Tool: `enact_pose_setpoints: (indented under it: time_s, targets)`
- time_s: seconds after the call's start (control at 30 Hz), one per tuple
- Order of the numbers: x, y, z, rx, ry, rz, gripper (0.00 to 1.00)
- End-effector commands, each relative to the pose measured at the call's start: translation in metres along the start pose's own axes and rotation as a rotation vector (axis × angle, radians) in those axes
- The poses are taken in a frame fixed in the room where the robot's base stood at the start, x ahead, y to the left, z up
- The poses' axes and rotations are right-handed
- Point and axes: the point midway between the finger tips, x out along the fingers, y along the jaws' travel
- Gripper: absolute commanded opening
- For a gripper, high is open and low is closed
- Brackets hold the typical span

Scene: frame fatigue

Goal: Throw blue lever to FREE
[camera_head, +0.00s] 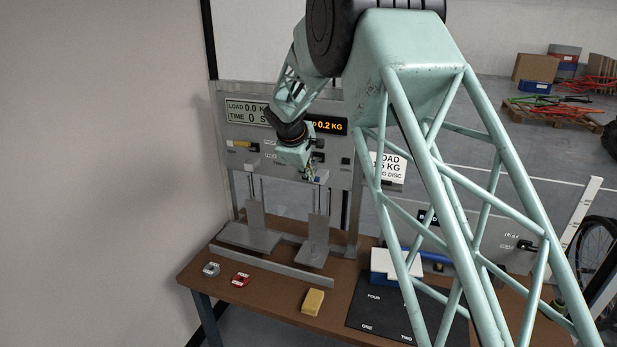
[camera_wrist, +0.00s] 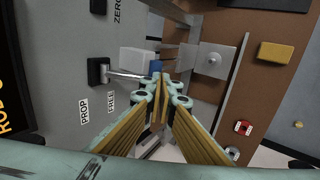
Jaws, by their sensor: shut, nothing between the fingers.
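The blue lever shows in the wrist view as a metal rod from a black pivot block on the grey panel (camera_wrist: 70,60), ending in a blue tip (camera_wrist: 155,67). The printed words PROP (camera_wrist: 83,108) and FREE (camera_wrist: 111,100) are on the panel beside the pivot. My gripper (camera_wrist: 163,80) is shut and empty, its fingertips close beside the blue tip; I cannot tell whether they touch. In the head view my gripper (camera_head: 311,176) is in front of the panel and hides most of the lever.
Below are metal plates (camera_head: 257,236) on the brown bench (camera_head: 262,292). A yellow block (camera_head: 313,302), a red piece (camera_head: 241,280) and a grey piece (camera_head: 211,269) lie at the front. A white block (camera_wrist: 138,61) is close behind the lever. My arm covers much of the right side.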

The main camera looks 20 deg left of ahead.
Motion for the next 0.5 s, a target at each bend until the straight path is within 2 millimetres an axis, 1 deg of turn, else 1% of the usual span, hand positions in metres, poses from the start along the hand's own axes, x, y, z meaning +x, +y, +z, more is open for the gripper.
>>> enact_pose_setpoints:
  time_s: [0.5]
  targets:
    - [-0.011,0.007,0.0,0.0,0.0,0.001,0.0]
